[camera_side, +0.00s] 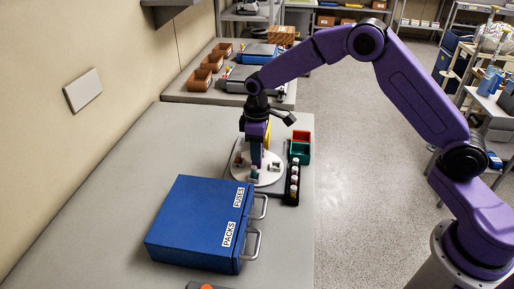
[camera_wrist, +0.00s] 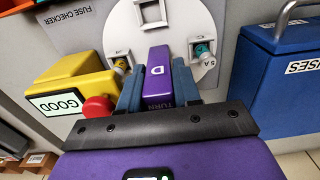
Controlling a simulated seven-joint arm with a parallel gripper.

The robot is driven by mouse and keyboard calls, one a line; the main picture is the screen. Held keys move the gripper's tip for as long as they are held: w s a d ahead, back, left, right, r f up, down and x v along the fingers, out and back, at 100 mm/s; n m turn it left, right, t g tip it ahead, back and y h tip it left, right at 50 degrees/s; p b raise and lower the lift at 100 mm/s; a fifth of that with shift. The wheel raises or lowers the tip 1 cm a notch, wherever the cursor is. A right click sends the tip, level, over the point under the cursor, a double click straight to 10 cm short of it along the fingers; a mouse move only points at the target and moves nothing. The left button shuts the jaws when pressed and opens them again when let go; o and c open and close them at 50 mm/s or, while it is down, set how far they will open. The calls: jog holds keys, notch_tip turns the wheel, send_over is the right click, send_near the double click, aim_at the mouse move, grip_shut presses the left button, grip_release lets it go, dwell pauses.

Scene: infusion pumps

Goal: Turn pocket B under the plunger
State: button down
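A white round turntable (camera_side: 270,178) stands on a grey base marked FUSE CHECKER; it also shows in the wrist view (camera_wrist: 190,20). A purple block handle (camera_wrist: 157,72) lettered D and TURN stands on it. My gripper (camera_wrist: 158,66) has its blue-grey fingers on both sides of this handle, seemingly touching it. A square pocket at the top (camera_wrist: 152,12) looks empty. The right pocket holds a teal fuse (camera_wrist: 203,49) marked 5A. A fuse (camera_wrist: 121,65) sits in the left pocket beside the yellow checker (camera_wrist: 80,85). The checker reads GOOD and has a red knob (camera_wrist: 97,107). Pocket B's letter is not readable.
A blue cabinet (camera_side: 190,225) labelled PACKS and FUSES, with metal handles, stands close in front of the turntable. A black rack (camera_side: 293,188) of white-topped items and red and green bins (camera_side: 300,152) stand at its right. The table at left is clear.

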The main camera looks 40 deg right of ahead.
jog(key=shift+m, duration=8.4)
jog(key=shift+w+m, duration=0.1)
jog(key=shift+m, duration=0.5)
jog(key=c, duration=1.2)
grip_release()
jog(key=shift+o, duration=0.2)
